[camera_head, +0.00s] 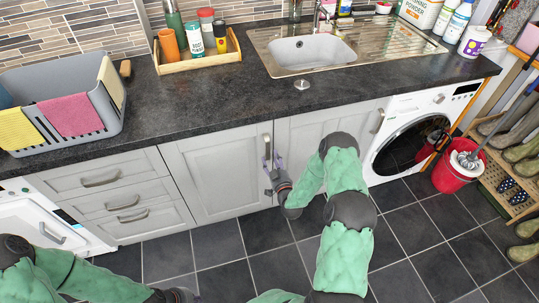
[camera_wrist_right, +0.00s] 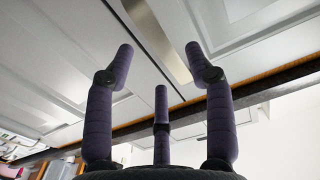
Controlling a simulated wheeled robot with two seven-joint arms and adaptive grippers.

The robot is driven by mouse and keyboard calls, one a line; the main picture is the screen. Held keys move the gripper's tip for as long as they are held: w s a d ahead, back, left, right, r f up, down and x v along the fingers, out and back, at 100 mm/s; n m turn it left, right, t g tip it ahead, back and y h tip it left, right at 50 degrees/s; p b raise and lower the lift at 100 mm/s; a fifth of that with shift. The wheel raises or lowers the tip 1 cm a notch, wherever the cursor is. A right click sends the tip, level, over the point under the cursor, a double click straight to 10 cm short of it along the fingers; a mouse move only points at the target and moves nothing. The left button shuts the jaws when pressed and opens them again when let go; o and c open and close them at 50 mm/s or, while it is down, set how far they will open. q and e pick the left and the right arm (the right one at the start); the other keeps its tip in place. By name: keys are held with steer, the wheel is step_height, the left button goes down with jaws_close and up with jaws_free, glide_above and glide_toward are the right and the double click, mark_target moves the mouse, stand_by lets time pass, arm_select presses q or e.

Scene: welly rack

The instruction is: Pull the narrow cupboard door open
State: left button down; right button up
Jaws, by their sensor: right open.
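A pale grey panelled cupboard door (camera_head: 212,172) stands beside the drawers, with a vertical metal handle (camera_head: 267,146) near its right edge. The door looks shut. My right gripper (camera_head: 270,165) is at the lower part of this handle. In the right wrist view the metal handle (camera_wrist_right: 157,38) lies between the spread fingers of my right gripper (camera_wrist_right: 160,65); I see no finger closed on it. Contact cannot be told. My left gripper (camera_head: 180,296) is at the bottom edge of the head view, mostly cut off, away from the door.
A second cupboard door (camera_head: 318,125) adjoins on the right, partly hidden by my right arm, then a washing machine (camera_head: 412,140). Drawers (camera_head: 125,200) stand on the left. The dark worktop (camera_head: 200,110) overhangs above. Tiled floor (camera_head: 220,250) is clear in front. A red bucket (camera_head: 452,176) stands right.

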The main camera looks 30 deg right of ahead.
mark_target(269, 153)
steer(key=shift+b+x, duration=0.5)
steer(key=shift+x, duration=1.75)
jaws_close()
